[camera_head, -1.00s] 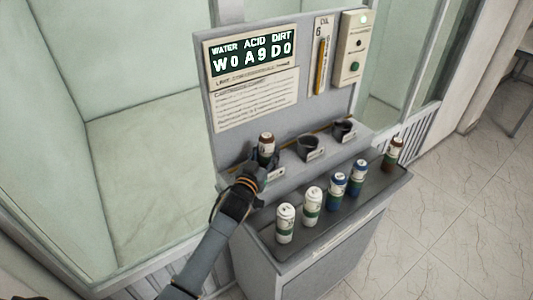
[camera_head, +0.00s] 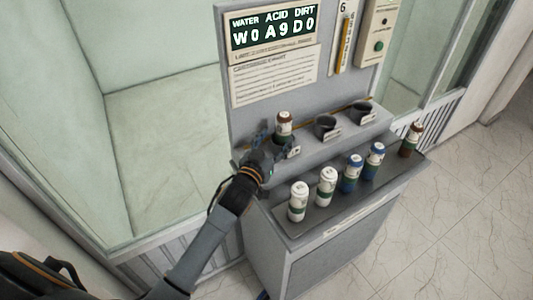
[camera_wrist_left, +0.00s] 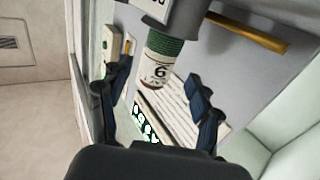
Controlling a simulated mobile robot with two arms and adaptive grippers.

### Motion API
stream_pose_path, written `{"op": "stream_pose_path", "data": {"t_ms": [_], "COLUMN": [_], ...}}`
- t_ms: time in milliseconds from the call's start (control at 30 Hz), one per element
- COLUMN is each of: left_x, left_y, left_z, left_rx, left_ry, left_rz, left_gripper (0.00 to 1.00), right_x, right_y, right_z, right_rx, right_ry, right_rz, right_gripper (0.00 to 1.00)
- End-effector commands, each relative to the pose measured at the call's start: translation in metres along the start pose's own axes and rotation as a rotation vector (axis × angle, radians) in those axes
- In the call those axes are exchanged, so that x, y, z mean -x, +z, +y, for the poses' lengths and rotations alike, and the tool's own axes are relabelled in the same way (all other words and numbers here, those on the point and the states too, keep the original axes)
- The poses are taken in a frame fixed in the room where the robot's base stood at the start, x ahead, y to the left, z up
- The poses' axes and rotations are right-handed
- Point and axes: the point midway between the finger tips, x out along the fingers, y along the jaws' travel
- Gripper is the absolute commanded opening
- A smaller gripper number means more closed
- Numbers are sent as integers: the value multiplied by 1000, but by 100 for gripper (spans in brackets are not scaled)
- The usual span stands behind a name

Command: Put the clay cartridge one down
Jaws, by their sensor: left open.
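In the left wrist view the cartridge (camera_wrist_left: 158,67) shows a green band and a "6", with one end inside the grey holder (camera_wrist_left: 172,18). My left gripper (camera_head: 268,141) is open at the front left of this cartridge. In the wrist view its two fingers (camera_wrist_left: 160,78) are spread on either side of the cartridge, with gaps visible. My right gripper is not in view.
Two empty dark holders (camera_head: 327,127) (camera_head: 360,112) are to the right on the ledge. A display panel (camera_head: 272,33) is above.

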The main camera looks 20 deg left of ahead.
Motion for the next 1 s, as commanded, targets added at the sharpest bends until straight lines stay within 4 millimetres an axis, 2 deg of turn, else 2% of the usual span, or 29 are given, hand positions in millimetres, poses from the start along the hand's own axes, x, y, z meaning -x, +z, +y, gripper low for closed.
{"op": "stream_pose_path", "data": {"t_ms": [100, 300, 467, 867, 1000], "left_x": [26, 52, 58, 58, 65], "left_y": [3, 1, 0, 0, 8], "left_z": [0, 0, 0, 0, -1], "left_rx": [0, 0, 0, 0, 0], "left_ry": [-1, -1, -1, 0, -11], "left_rz": [-1, 0, 0, 1, -42], "left_gripper": [64, 64, 64, 64, 64], "right_x": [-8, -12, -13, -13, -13], "right_y": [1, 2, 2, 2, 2], "right_z": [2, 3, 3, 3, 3], "right_rx": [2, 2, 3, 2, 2], "right_ry": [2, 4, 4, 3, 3], "right_rz": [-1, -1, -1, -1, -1], "right_gripper": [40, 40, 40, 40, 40]}}
